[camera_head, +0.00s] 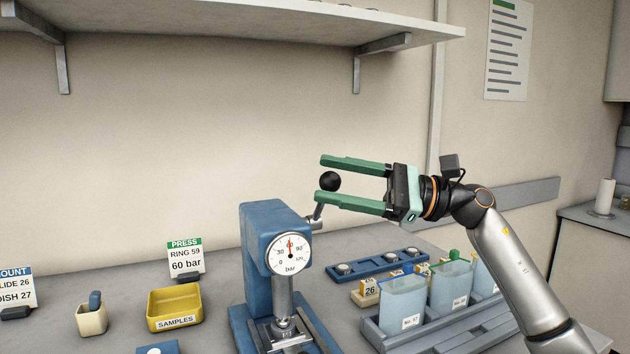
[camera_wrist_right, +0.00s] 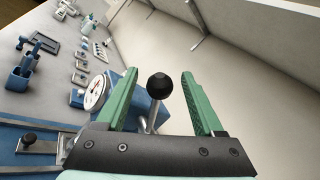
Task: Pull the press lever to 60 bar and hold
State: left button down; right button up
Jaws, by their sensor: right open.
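The blue press (camera_head: 262,235) stands on the bench, with a round white gauge (camera_head: 290,254) marked in bar on its front. The gauge's needle points about straight up, near the middle of the scale. The press lever ends in a black ball knob (camera_head: 330,181). My right gripper (camera_head: 322,178) is open, with its green fingers above and below the knob in the head view. In the right wrist view the knob (camera_wrist_right: 159,86) sits between the open fingers, with visible gaps on both sides. My left gripper is not in view.
A sign (camera_head: 186,259) reads "RING 59, 60 bar". A yellow samples tray (camera_head: 175,307) stands left of the press. Clear blue-tinted containers (camera_head: 403,300) in a grey rack stand to its right, below my right arm. A shelf (camera_head: 250,22) hangs above.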

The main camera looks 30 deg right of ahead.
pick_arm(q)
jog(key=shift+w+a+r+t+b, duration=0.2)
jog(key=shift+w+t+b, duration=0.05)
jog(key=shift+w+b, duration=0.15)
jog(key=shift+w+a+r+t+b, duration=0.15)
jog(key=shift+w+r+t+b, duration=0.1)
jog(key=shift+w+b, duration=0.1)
pick_arm(e)
jog(key=v, duration=0.8)
jog(key=shift+s+d, duration=0.2)
jog(key=shift+d, duration=0.1)
